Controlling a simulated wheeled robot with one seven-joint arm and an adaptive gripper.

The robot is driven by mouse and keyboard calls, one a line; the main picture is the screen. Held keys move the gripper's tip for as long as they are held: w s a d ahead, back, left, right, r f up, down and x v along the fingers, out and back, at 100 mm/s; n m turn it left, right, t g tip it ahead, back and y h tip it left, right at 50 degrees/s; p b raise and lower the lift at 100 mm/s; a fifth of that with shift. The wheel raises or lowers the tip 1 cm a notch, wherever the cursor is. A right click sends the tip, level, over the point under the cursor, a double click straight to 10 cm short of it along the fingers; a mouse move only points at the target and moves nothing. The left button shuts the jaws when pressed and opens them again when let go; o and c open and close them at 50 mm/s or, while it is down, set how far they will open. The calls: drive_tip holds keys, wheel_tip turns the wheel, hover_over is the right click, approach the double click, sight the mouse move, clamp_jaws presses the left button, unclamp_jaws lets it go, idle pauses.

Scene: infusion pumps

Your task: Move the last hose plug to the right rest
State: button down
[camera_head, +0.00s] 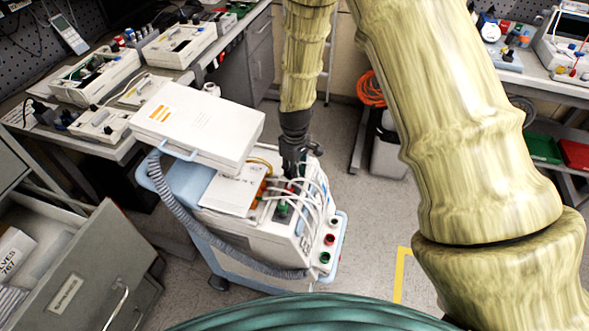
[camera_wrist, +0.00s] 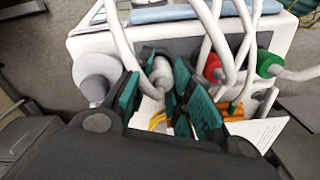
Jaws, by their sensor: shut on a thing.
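My gripper (camera_wrist: 157,84) is shut on a pale grey hose plug (camera_wrist: 161,70) with a white hose rising from it. The plug stands between the teal fingers, above the cart's panel; whether it is seated cannot be told. In the head view my gripper (camera_head: 294,166) reaches down over the cart's hose end and hides the held plug. A red plug (camera_wrist: 212,66) and a green plug (camera_wrist: 265,63) sit to the right in the wrist view. A large white round plug or knob (camera_wrist: 95,72) is at left. I cannot tell which part is the right rest.
The white medical cart (camera_head: 262,247) carries a tilted white lid unit (camera_head: 200,125) and a grey corrugated hose (camera_head: 190,235). Red (camera_head: 329,239) and green (camera_head: 325,257) round ports show on its right side. An open drawer (camera_head: 80,275) is at left. Floor right of the cart is clear.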

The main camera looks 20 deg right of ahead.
drive_tip(key=shift+f, duration=0.45)
drive_tip(key=c, duration=1.2)
unclamp_jaws()
wheel_tip(320, 180, up, 12)
